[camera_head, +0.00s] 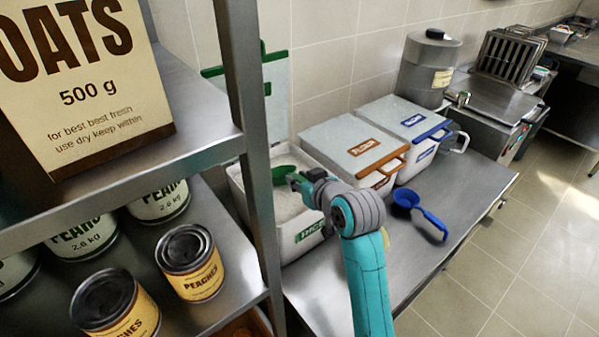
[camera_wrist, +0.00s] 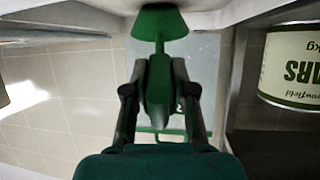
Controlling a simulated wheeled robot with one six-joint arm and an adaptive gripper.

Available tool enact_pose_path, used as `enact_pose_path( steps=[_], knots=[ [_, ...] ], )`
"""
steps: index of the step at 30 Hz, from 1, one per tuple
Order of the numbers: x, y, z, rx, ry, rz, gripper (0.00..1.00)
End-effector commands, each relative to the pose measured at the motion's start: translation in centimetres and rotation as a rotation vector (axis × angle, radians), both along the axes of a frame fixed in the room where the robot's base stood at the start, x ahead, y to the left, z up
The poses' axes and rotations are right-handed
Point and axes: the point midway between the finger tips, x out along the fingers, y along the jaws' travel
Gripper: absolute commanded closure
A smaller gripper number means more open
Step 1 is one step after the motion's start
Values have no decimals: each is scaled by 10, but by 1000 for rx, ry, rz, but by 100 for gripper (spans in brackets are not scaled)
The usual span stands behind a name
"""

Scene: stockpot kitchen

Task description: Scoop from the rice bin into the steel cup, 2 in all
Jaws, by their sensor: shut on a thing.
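The rice bin (camera_head: 311,235) is a white open bin with a green label, on the steel counter beside the shelf. Pale rice (camera_head: 288,207) shows inside it. My gripper (camera_head: 300,183) is over the bin and shut on the handle of a green scoop (camera_head: 284,174). The scoop's bowl is at or just above the rice; I cannot tell if it holds any. In the wrist view my gripper (camera_wrist: 160,75) pinches the green scoop (camera_wrist: 160,24) between both fingers. I cannot make out a steel cup in either view.
A shelf post (camera_head: 255,150) stands close left of the bin. The clear lid (camera_head: 276,95) is raised behind it. A flour bin (camera_head: 352,140) and a blue-labelled bin (camera_head: 408,118) stand to the right. A blue scoop (camera_head: 407,199) lies on the counter (camera_head: 465,190).

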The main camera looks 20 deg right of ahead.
Motion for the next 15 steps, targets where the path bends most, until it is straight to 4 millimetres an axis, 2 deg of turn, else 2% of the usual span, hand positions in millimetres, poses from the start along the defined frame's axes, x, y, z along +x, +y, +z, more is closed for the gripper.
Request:
enact_pose_path(
  steps=[6,15],
  knots=[
    [0,0,-17,0,1,0,100],
    [0,0,-31,0,-1,0,100]
  ],
)
